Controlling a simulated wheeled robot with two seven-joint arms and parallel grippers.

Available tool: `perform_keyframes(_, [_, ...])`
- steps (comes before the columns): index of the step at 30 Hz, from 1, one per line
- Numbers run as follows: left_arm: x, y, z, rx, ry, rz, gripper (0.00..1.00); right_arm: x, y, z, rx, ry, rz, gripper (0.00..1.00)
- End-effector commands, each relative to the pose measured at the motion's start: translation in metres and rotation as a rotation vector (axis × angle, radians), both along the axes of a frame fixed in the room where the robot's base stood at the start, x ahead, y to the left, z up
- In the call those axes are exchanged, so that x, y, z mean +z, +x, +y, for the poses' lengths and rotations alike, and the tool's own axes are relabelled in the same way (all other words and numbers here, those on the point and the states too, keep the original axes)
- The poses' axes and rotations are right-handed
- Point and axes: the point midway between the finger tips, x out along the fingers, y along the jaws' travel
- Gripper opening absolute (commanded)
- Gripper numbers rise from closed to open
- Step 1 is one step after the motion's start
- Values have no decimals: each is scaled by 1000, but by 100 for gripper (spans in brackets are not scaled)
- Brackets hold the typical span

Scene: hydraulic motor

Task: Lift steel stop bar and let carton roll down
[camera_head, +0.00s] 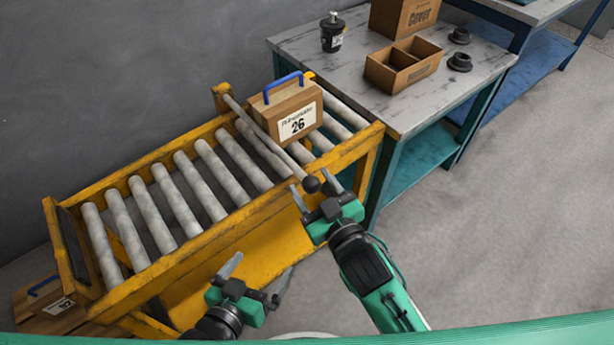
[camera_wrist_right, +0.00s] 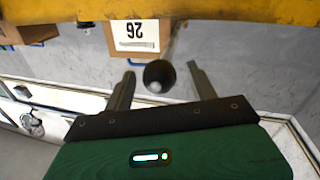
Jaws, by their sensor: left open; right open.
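The steel stop bar (camera_head: 262,132) lies across the roller conveyor, with a dark round knob (camera_head: 312,184) at its near end. The carton (camera_head: 297,112), labelled 26 with a blue handle, sits on the rollers on the right, uphill side of the bar. It also shows in the right wrist view (camera_wrist_right: 135,38). My right gripper (camera_head: 311,179) is open, its fingers either side of the knob. In the right wrist view the knob (camera_wrist_right: 158,76) sits between the two fingers, with gaps on both sides. My left gripper (camera_head: 257,274) is open and empty in front of the conveyor.
The yellow-framed conveyor (camera_head: 218,240) has bare rollers left of the bar, down to an end plate (camera_head: 75,245). Another carton (camera_head: 52,308) is below at lower left.

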Motion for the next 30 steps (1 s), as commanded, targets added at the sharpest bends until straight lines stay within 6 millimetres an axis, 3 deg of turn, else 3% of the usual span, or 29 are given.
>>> perform_keyframes(8, [-2, -1, -4, 2, -22, -33, 100, 0, 24, 11, 0, 0, -1, 58])
perform_keyframes(19, [-3, -6, -5, 0, -27, -28, 100, 0, 27, 13, 0, 0, 0, 58])
perform_keyframes(28, [-2, -4, -5, -1, -27, -33, 100, 0, 27, 13, 0, 0, 0, 1])
perform_keyframes(30, [-1, -3, -5, -1, -27, -37, 100, 0, 27, 13, 0, 0, 0, 0])
